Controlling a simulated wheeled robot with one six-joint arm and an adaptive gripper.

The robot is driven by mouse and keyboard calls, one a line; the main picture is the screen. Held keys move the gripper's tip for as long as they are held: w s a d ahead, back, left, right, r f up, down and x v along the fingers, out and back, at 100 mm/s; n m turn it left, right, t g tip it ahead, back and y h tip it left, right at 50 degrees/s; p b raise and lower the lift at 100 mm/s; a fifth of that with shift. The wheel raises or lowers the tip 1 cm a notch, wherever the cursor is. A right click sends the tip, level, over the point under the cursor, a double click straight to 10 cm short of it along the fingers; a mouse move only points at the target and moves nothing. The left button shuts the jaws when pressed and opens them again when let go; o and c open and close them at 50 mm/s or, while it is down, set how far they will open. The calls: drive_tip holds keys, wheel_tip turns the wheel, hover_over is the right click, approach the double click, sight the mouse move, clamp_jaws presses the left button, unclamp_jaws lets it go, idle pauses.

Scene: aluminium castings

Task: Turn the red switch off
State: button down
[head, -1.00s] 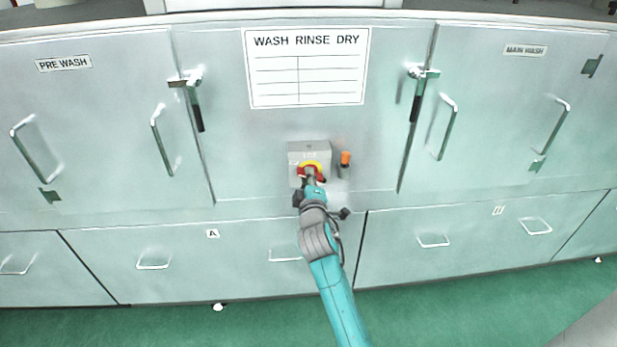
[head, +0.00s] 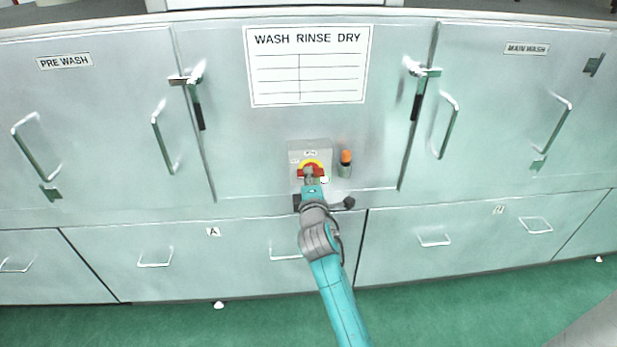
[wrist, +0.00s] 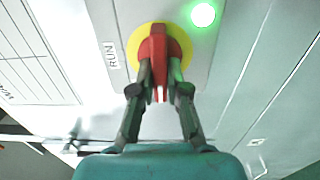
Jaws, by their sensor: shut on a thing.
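The red switch (head: 320,172) sits on a yellow disc (head: 311,164) on a small grey box (head: 309,148) on the cabinet front. In the wrist view the red handle (wrist: 158,45) stands upright in the picture across its yellow disc (wrist: 134,48). My gripper (wrist: 162,82) has one finger on each side of the handle and is shut on it. In the head view my gripper (head: 311,180) covers part of the switch. A round lamp (wrist: 203,14) beside the disc glows green. A RUN label (wrist: 110,55) is left of the disc.
An orange-topped fitting (head: 346,158) sticks out just right of the box. Latch handles (head: 198,115) and (head: 417,105) flank the middle panel, well clear of my arm. A drawer handle (head: 285,256) is left of my wrist.

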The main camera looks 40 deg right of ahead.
drive_tip(key=shift+f, duration=0.1)
drive_tip(key=c, duration=1.2)
unclamp_jaws()
drive_tip(key=shift+o, duration=0.2)
drive_tip(key=shift+s, duration=0.1)
drive_tip(key=v, duration=1.2)
drive_tip(key=s+a+f+m+y, duration=0.25)
drive_tip(key=s+a+f, duration=0.35)
drive_tip(key=s, duration=0.3)
drive_tip(key=s+a+f+m+y, duration=0.1)
drive_tip(key=s+a+f+y, duration=0.3)
drive_tip(key=s+a+f, duration=0.4)
drive_tip(key=s+a+r+m+y, duration=0.1)
drive_tip(key=s+m, duration=0.3)
drive_tip(key=s, duration=0.7)
drive_tip(key=s+a+r+m+y, duration=0.2)
drive_tip(key=s+a+r+m, duration=0.1)
drive_tip(key=s, duration=0.8)
drive_tip(key=shift+s+a+r+m, duration=0.15)
drive_tip(key=shift+s+a+m, duration=0.15)
drive_tip(key=shift+m, duration=0.15)
